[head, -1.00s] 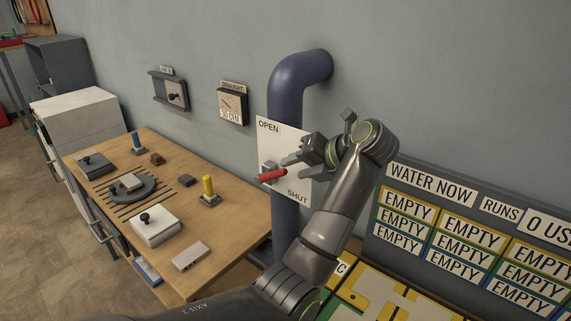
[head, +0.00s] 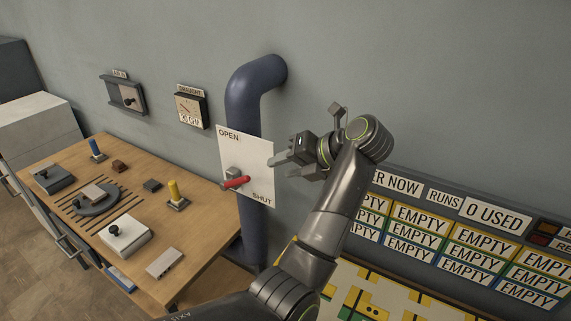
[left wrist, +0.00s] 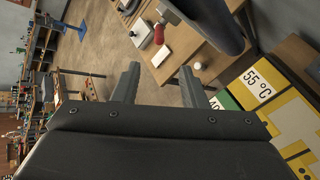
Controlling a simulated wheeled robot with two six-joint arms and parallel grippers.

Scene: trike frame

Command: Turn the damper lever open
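The damper plate (head: 258,165) is white, marked OPEN at its upper left and SHUT at its lower right, in front of a dark blue pipe (head: 243,95). The damper lever (head: 236,183) has a red handle and a grey hub, low on the plate and crossing it near the left edge. My left gripper (head: 281,167) is to the right of the lever, at the plate's right edge, apart from the handle. In the left wrist view my left gripper (left wrist: 158,88) shows its two fingers spread with nothing between them. My right gripper is out of view.
A wooden bench (head: 205,210) to the left holds a yellow post (head: 174,190), a blue post (head: 96,149) and a white box (head: 124,236). A draught gauge (head: 190,107) hangs on the wall. A board of EMPTY labels (head: 420,218) stands at the right.

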